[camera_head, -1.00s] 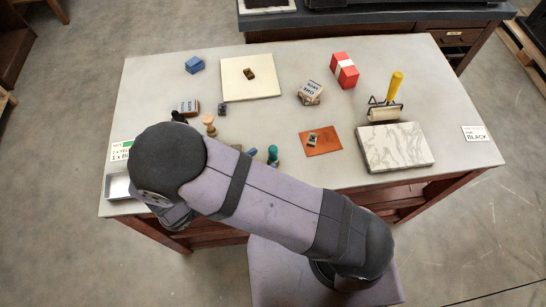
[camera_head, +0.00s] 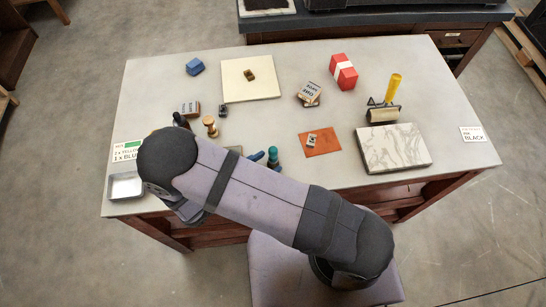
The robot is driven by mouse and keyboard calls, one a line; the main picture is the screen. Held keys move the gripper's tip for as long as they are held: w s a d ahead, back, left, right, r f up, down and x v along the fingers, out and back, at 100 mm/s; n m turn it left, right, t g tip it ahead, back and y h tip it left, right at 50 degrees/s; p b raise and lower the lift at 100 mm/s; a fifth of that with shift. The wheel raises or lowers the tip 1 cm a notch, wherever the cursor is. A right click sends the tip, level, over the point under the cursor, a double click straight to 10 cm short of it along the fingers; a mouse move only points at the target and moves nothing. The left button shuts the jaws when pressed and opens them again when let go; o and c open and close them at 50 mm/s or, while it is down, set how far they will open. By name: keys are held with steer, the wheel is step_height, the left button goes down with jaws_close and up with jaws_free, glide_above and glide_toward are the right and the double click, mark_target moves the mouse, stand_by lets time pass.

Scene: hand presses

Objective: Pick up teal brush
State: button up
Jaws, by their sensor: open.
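A teal-handled upright object (camera_head: 273,156), which looks like the teal brush, stands on the front part of the table, just beyond my upper arm. Its lower end is close to the arm's edge in the picture. A small blue piece (camera_head: 257,156) lies just left of it, partly hidden by my arm. I cannot see how near the gripper is to the brush.
An orange mat (camera_head: 320,143) and a marble slab (camera_head: 393,148) lie to the right, with a yellow-handled roller (camera_head: 383,112) behind. A wooden stamp (camera_head: 210,127) and a metal tray (camera_head: 126,185) are at left.

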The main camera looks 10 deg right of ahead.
mark_target(270, 161)
steer(key=shift+p+x, duration=0.8)
steer(key=shift+x, duration=1.3)
steer(key=shift+a+f, duration=0.1)
steer(key=shift+f, duration=0.05)
steer(key=shift+c, duration=0.3)
jaws_close()
steer(key=shift+r, duration=0.25)
steer(key=shift+r+b, duration=0.9)
steer(key=shift+r, duration=3.85)
